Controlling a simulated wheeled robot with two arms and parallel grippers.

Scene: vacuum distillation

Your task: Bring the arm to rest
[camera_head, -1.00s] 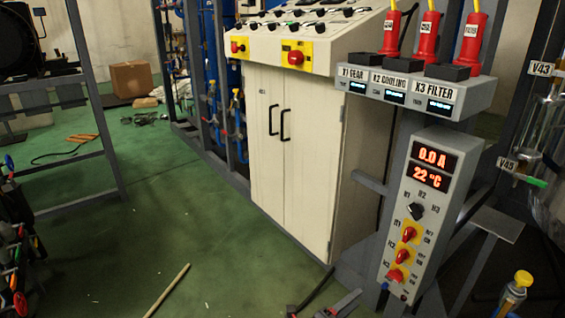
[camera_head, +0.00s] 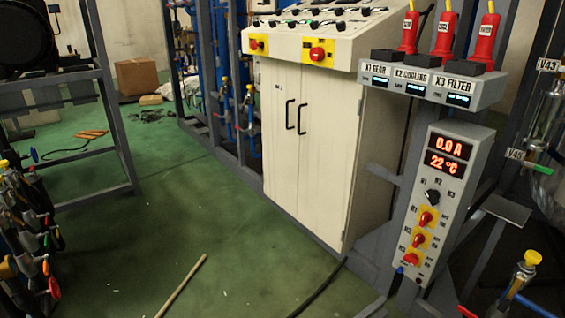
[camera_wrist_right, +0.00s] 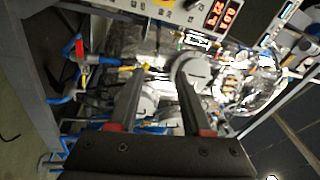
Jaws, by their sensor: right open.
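My right gripper (camera_wrist_right: 160,82) is open in the right wrist view, its two dark fingers apart with nothing held between them. Beyond the fingers are a grey round cap (camera_wrist_right: 191,70) and crowded shiny equipment; I cannot tell how far off they are. My left gripper is not in view.
A white cabinet (camera_head: 308,150) with a sloped switch panel stands in the middle. Red plugs sit on a grey socket box (camera_head: 433,90) at right. Racks with valves (camera_head: 30,225) stand at left. A wooden stick (camera_head: 182,287) lies on the open green floor (camera_head: 130,250).

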